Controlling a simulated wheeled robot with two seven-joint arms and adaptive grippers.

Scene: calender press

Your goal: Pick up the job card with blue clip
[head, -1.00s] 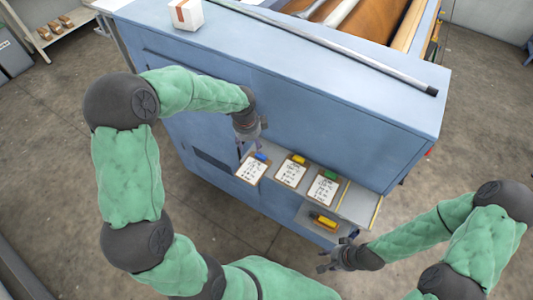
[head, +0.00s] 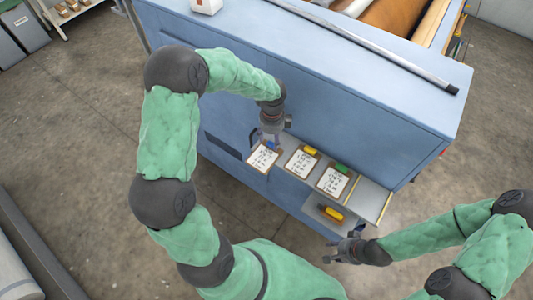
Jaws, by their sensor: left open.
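The job card with the blue clip (head: 263,158) lies leftmost in a row of three clipboards on a small shelf (head: 369,201) at the press's side. Its white sheet shows, with the blue clip at its top edge. My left gripper (head: 268,138) is open just above the clip end of this card, pointing down, and partly covers the view of the clip. I cannot tell whether it touches the card. My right gripper (head: 338,250) looks open and empty, to the lower right, near the shelf's lower level.
A job card with a yellow clip (head: 301,163) and one with a green clip (head: 333,181) lie to the right. A yellow and dark item (head: 330,212) is on the lower shelf. The blue press cabinet (head: 330,110) rises behind. A metal bar (head: 370,47) lies on top.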

